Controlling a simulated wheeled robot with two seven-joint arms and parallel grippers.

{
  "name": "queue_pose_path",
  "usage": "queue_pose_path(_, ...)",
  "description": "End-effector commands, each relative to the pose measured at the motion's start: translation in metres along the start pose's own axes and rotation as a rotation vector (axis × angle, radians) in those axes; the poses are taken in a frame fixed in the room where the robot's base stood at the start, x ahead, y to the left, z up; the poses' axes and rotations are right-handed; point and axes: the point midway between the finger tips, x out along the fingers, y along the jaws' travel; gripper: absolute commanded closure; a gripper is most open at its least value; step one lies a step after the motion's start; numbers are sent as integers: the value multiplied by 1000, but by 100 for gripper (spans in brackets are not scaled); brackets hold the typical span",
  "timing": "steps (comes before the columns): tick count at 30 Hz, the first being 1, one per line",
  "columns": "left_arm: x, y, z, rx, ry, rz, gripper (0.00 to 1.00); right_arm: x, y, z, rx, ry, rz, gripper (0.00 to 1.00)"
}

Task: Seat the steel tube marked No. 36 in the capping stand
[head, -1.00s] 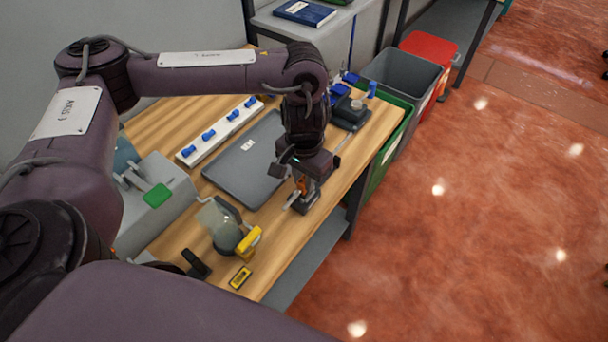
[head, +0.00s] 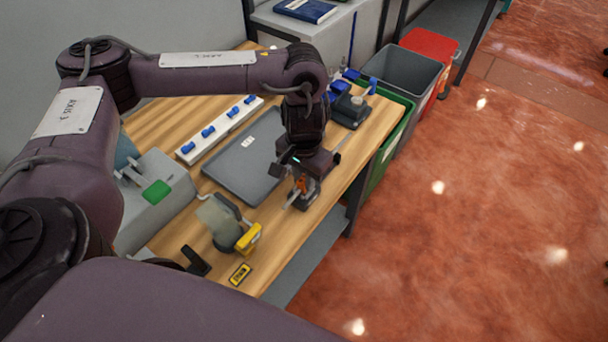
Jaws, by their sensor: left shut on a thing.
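My left gripper (head: 304,181) points down over the front edge side of the workbench, right of the dark grey tray. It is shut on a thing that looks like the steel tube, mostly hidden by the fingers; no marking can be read. Directly below is a small dark stand (head: 308,203) with an orange part and a pale lever, which looks like the capping stand. The gripper is at or just above it; whether the tube touches the stand or sits in it I cannot tell. My right gripper is not in view.
A black device (head: 350,111) stands at the far end. Bins (head: 402,72) stand beyond.

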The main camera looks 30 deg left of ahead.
Motion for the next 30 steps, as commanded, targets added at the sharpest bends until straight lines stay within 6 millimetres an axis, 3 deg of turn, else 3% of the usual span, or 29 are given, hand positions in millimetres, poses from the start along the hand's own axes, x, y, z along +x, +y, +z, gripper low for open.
queue_pose_path(18, 9, 0, 0, 0, 1, 0, 100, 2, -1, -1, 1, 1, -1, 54)
queue_pose_path(19, 9, 0, 0, 0, 1, 0, 80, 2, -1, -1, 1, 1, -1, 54)
queue_pose_path(24, 9, 0, 0, 0, 1, 0, 57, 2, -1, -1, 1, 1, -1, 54)
queue_pose_path(30, 9, 0, 0, 0, 1, 0, 55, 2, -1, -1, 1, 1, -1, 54)
